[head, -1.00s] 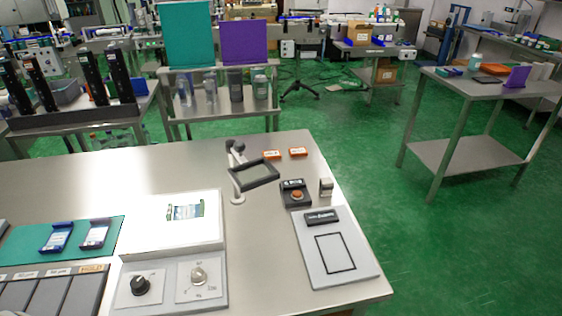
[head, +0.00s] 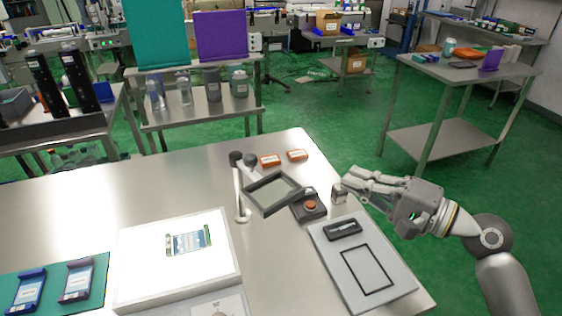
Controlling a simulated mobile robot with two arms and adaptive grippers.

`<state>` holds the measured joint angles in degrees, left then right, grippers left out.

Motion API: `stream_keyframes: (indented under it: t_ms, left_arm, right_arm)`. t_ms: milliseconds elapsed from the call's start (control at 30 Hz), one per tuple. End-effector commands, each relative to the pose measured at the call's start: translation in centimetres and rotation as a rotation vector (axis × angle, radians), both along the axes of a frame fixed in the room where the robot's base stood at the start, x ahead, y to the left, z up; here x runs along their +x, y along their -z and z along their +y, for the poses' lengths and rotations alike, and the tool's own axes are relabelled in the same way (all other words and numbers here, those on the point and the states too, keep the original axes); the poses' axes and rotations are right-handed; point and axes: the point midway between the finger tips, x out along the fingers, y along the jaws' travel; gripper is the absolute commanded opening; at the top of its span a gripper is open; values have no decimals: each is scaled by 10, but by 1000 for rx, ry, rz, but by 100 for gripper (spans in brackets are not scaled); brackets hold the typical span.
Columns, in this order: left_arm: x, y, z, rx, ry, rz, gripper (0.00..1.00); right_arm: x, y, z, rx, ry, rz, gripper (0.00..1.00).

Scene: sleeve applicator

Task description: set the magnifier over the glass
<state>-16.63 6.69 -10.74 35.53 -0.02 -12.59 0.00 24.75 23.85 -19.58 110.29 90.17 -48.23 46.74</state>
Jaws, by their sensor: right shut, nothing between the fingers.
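The magnifier (head: 256,209) is a dark rectangular frame on a jointed arm with a white post and round foot. It stands on the metal table to the right of the lit white panel (head: 133,282). A clear rectangular piece, seemingly the glass (head: 187,241), lies on that panel with coloured end strips. The magnifier frame is to the right of the glass and not over it. My right gripper (head: 346,184) is shut and empty, right of the magnifier, by a small stamp-like block (head: 338,195). It is apart from the magnifier. My left gripper is not in view.
A black box with an orange button (head: 311,205) sits just right of the magnifier frame. Two orange boxes (head: 270,160) lie behind it. A grey board with a black outline (head: 335,257) lies at the front right. Two sleeve-like holders (head: 76,281) lie on a green mat at the left.

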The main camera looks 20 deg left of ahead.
Motion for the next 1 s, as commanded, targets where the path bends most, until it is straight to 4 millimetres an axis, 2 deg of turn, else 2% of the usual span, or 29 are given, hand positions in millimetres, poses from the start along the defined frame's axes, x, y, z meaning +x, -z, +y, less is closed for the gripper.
stream_keyframes:
  t_ms: [200,300,467,633,867,1000]
  left_arm:
    - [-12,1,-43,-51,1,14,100]
    - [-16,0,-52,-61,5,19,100]
    - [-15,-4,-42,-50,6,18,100]
    - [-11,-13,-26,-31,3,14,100]
    - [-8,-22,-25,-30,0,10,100]
    - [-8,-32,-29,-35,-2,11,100]
  right_arm:
    - [0,0,0,0,1,-1,0]
    - [1,0,1,0,2,-1,0]
    - [7,-2,17,2,0,-1,0]
    - [20,-3,48,3,0,-1,0]
    - [38,-2,94,1,0,0,0]
    - [20,-2,106,0,1,0,0]
